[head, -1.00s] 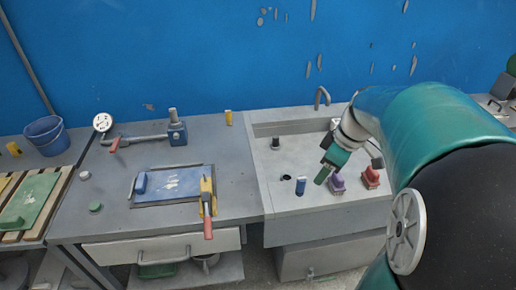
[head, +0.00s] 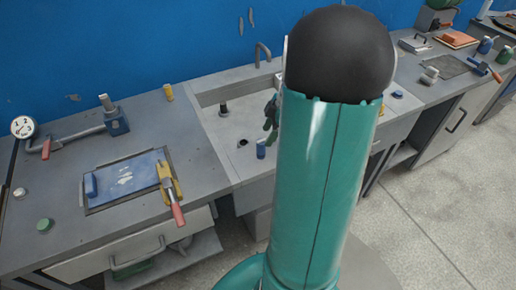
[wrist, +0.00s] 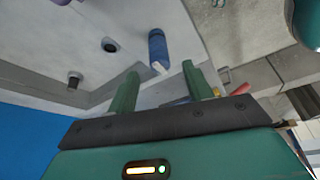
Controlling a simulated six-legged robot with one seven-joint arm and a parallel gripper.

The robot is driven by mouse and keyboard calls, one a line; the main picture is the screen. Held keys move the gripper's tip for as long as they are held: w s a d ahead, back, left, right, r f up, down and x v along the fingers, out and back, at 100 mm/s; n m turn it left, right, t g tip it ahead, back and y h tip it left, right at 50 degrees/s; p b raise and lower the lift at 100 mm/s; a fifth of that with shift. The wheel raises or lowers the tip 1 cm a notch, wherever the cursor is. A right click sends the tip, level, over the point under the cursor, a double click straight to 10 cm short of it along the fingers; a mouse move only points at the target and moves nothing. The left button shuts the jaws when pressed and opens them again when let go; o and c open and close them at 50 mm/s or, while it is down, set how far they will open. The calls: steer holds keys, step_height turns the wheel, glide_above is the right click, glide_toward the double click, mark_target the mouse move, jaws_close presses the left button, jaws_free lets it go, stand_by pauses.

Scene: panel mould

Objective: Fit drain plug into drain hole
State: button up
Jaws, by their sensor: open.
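The drain hole (head: 242,143) is a small dark round opening in the pale sink floor; it also shows in the wrist view (wrist: 109,45). A dark upright stub (head: 223,109), which could be the drain plug, stands toward the back of the sink; it shows at left in the wrist view (wrist: 74,80). The blue cylinder (wrist: 157,46) lies beyond the fingertips. In the head view my arm partly hides the gripper.
The sink (head: 215,133) has a raised back edge and a tap (head: 262,54). Left of it, the bench holds a blue panel in a frame (head: 128,172), a red-handled clamp (head: 174,200) and a yellow piece (head: 168,92). My arm hides the sink's right part.

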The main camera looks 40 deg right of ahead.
mark_target(262, 142)
steer(key=x, duration=0.7)
steer(key=shift+w+a+f, duration=0.2)
steer(key=shift+w+f, duration=0.05)
steer(key=shift+f, duration=0.05)
steer(key=c, duration=1.1)
